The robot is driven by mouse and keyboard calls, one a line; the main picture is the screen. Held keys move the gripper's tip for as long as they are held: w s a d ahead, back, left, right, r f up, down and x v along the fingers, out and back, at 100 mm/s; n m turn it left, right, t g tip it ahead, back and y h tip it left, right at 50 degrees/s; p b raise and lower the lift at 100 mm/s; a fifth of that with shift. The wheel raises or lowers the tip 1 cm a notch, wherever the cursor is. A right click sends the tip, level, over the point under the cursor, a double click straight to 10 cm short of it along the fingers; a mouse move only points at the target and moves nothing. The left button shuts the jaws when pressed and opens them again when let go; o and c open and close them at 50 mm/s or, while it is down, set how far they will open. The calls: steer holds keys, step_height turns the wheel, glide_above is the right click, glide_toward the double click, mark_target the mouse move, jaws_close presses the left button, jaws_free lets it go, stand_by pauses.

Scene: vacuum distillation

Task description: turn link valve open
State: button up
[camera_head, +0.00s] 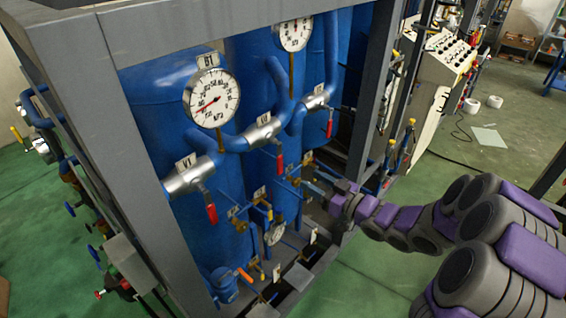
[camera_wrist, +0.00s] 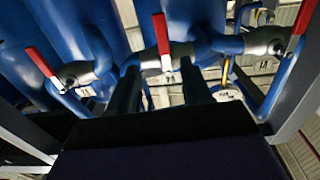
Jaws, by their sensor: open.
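Three valves with red lever handles sit on the blue pipework; no label reads "link", so I cannot tell which one is meant. In the head view, the left valve (camera_head: 190,177), middle valve (camera_head: 263,130) and right valve (camera_head: 319,97) have handles hanging down across their pipes. My gripper (camera_head: 313,177) is open and empty, low and right of the middle handle (camera_head: 280,164). In the wrist view, my gripper (camera_wrist: 163,90) has its dark fingers apart. The middle red handle (camera_wrist: 161,33) lies in line with the gap between them, apparently untouched.
A grey frame post (camera_head: 375,80) stands close to my arm. Two gauges, a left one (camera_head: 211,98) and an upper one (camera_head: 294,33), sit above the valves. Smaller valves and thin pipes (camera_head: 258,205) crowd below. Green floor (camera_head: 375,275) is clear at the front.

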mark_target(281, 163)
steer(key=x, duration=1.2)
steer(key=shift+a+p, duration=0.15)
steer(key=shift+p, duration=0.25)
steer(key=shift+w+a, duration=0.25)
steer(key=shift+a, duration=0.5)
steer(key=shift+d, duration=0.5)
steer(key=shift+c, duration=0.3)
steer(key=shift+d, duration=0.1)
steer(key=shift+c, duration=0.8)
steer(key=shift+r, duration=0.1)
jaws_close()
